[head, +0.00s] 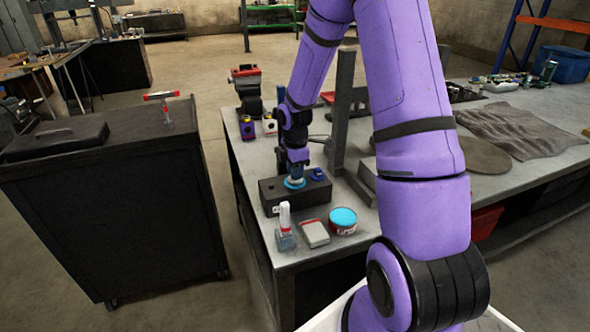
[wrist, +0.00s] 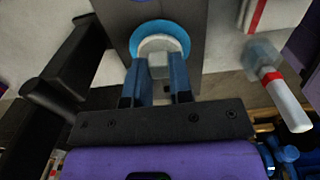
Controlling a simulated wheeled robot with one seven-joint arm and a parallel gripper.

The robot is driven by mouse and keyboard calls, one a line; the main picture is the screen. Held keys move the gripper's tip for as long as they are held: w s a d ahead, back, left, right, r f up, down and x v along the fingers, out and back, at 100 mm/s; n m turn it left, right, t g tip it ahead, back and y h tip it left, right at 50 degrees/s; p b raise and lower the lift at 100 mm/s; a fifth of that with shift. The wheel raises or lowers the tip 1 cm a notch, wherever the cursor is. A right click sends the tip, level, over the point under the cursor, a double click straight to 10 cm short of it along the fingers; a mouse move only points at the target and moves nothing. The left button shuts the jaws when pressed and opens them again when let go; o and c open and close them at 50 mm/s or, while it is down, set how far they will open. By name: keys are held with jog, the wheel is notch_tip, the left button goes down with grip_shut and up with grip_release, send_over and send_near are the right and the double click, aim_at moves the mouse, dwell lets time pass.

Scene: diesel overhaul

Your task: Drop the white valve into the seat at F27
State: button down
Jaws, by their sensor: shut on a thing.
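My gripper (head: 295,166) points down over a dark block (head: 267,196) on the workbench. A blue ring (head: 293,184) sits on the block's top, directly below the fingers. In the wrist view my two blue fingers (wrist: 159,88) are shut on the white valve (wrist: 160,43). The valve's pale round part shows inside the outline of the blue ring (wrist: 180,38), and a grey part lies between the fingertips. I cannot tell whether the valve touches the ring or is above it. No F27 marking is readable.
A small blue piece (head: 318,174) is on the block's right end. In front stand a white-and-red bottle-like item (head: 285,217), a pale box (head: 315,233) and a red can with a cyan top (head: 343,219). A dark upright frame (head: 343,105) rises behind right.

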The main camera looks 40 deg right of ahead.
jog(key=shift+f, duration=0.2)
dwell(0.3)
jog(key=c, duration=0.5)
grip_release()
jog(key=shift+r, duration=0.1)
jog(key=shift+r, duration=3.9)
